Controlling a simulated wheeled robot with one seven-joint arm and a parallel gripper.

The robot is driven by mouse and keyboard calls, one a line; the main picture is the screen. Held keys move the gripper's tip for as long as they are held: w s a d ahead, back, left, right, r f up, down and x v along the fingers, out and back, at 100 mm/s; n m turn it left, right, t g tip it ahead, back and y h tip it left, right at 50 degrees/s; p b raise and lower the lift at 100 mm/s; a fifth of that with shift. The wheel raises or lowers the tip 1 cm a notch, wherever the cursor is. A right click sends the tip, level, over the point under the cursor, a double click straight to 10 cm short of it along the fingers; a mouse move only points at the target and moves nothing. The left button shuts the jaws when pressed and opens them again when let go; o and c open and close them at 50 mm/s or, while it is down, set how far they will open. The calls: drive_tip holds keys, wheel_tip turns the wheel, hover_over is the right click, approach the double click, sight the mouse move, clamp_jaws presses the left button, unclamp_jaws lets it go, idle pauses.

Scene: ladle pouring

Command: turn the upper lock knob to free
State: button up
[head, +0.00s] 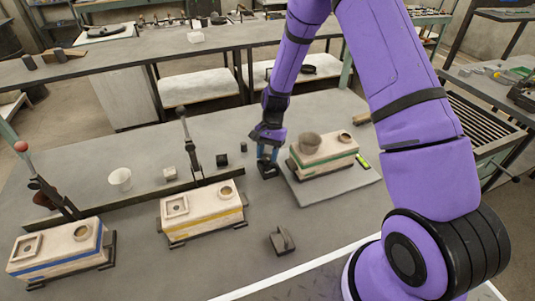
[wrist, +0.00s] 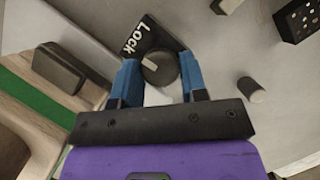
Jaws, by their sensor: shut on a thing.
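The lock knob (wrist: 162,72) is a round dark knob on a black plate (wrist: 148,32) with white "LOCK" lettering, seen in the wrist view. A pale mark on the knob points up-left, toward the lettering. The far end of the plate is partly hidden by the knob and fingers. My gripper (wrist: 161,78) has its two blue fingers on either side of the knob, shut on it. In the head view my gripper (head: 267,155) points down at the dark lock base (head: 267,170), left of the green-striped mould box (head: 324,154); the knob itself is hidden there.
The green-striped box stands on a grey plate (head: 345,190) close right of my gripper. Yellow-striped (head: 202,210) and blue-striped (head: 60,250) boxes stand left. A dark handled block (head: 283,241) lies in front.

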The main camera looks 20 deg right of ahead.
drive_tip(key=n+h, duration=0.1)
drive_tip(key=n, duration=0.2)
drive_tip(key=shift+w+a+n+g, duration=0.1)
drive_tip(key=shift+n+g, duration=0.2)
drive_tip(key=shift+n, duration=0.1)
drive_tip(key=n+h, duration=0.2)
drive_tip(key=n, duration=0.2)
drive_tip(key=shift+a+n, duration=0.1)
drive_tip(key=shift+n, duration=0.2)
drive_tip(key=n+h, duration=0.1)
drive_tip(key=n, duration=0.3)
drive_tip(key=shift+a+n+h, duration=0.1)
drive_tip(key=shift+n+h, duration=0.2)
drive_tip(key=shift+h, duration=0.1)
drive_tip(key=shift+a+n+t+h, duration=0.1)
drive_tip(key=shift+n+t+h, duration=0.45)
drive_tip(key=shift+n, duration=1.55)
drive_tip(key=o, duration=0.9)
drive_tip(key=v, duration=1)
drive_tip(key=shift+a+r, duration=0.2)
drive_tip(key=shift+r, duration=0.1)
drive_tip(key=shift+w, duration=0.1)
